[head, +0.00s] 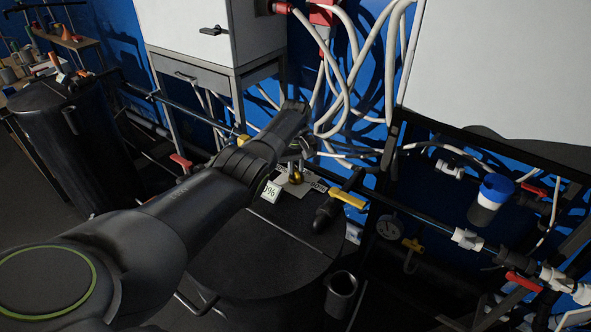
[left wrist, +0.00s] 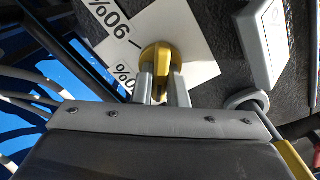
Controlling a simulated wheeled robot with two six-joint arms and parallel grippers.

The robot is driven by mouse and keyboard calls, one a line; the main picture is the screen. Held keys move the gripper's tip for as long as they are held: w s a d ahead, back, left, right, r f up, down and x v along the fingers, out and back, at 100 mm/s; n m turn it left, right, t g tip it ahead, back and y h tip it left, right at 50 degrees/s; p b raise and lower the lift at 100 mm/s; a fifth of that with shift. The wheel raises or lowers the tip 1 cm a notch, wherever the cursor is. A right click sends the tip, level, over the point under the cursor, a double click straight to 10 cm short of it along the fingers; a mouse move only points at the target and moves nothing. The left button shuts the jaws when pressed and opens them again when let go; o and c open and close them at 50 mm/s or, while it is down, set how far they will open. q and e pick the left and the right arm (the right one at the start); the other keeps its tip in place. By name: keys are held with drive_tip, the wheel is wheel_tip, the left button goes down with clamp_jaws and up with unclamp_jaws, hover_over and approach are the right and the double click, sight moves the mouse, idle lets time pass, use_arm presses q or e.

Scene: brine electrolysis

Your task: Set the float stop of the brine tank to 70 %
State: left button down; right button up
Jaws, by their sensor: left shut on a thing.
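The brine tank (head: 262,248) is a dark round vessel with a flat lid, low in the middle of the head view. The float stop, a yellow knob (head: 295,178), stands at the lid's back edge by a white scale; it also shows in the left wrist view (left wrist: 155,60). The scale plate (left wrist: 125,28) carries a 90 % mark and another mark partly hidden by the knob and fingers. My left gripper (left wrist: 161,82) is shut on the yellow knob, one finger on each side. In the head view my left arm hides part of it. My right gripper is not in view.
A small white display (head: 271,191) stands on the lid. A yellow-handled valve (head: 347,198) and pipes lie to the right. A second dark tank (head: 75,150) stands at left. White hoses (head: 345,90) hang behind.

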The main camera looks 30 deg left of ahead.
sight(297, 170)
use_arm(q)
drive_tip(key=m, duration=0.5)
drive_tip(key=shift+w+d+r+m, duration=0.1)
drive_tip(key=shift+d+m, duration=0.05)
drive_tip(key=shift+m, duration=0.15)
drive_tip(key=shift+d+m, duration=0.1)
drive_tip(key=shift+m, duration=2.1)
drive_tip(key=c, duration=1.4)
unclamp_jaws()
drive_tip(key=shift+c, duration=0.2)
drive_tip(key=shift+r+p, duration=0.35)
drive_tip(key=shift+r, duration=0.1)
wheel_tip(297, 170, up, 16)
drive_tip(key=b, duration=0.2)
drive_tip(key=shift+r, duration=0.25)
drive_tip(key=shift+f, duration=0.15)
